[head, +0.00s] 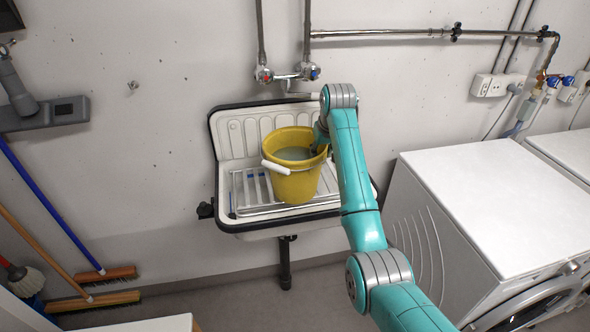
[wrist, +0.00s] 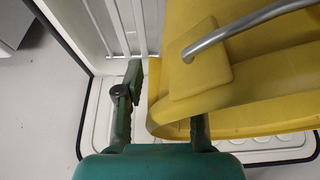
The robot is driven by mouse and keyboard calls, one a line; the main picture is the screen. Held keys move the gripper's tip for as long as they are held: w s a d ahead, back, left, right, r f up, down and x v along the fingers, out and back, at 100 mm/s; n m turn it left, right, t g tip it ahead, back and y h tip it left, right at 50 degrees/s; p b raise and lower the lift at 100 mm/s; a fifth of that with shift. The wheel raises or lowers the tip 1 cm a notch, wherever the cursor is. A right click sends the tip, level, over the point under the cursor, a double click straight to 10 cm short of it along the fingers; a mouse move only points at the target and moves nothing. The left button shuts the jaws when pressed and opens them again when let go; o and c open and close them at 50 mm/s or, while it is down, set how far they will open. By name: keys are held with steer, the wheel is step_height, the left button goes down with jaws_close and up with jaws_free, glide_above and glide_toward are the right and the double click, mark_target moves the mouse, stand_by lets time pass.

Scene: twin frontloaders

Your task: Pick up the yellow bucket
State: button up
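The yellow bucket (head: 297,182) stands upright on the metal grate in the white sink, with greyish contents and its handle with a white grip hanging at the front left. My gripper (head: 319,142) is at the right side of its rim, partly hidden by my arm. In the wrist view the bucket wall (wrist: 270,90) fills the right side, with a grey handle fixed to a square yellow plate. My gripper (wrist: 165,100) is open there. Its left finger is clear of the bucket, with a gap. Its right finger passes behind the rim, its tip hidden.
The white sink (head: 238,140) has a black rim and hangs on the wall below two taps (head: 288,74). White washing machines (head: 490,195) stand at the right. Brooms (head: 50,220) lean on the wall at the left. Floor between brooms and sink is clear.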

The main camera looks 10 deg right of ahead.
jaws_close()
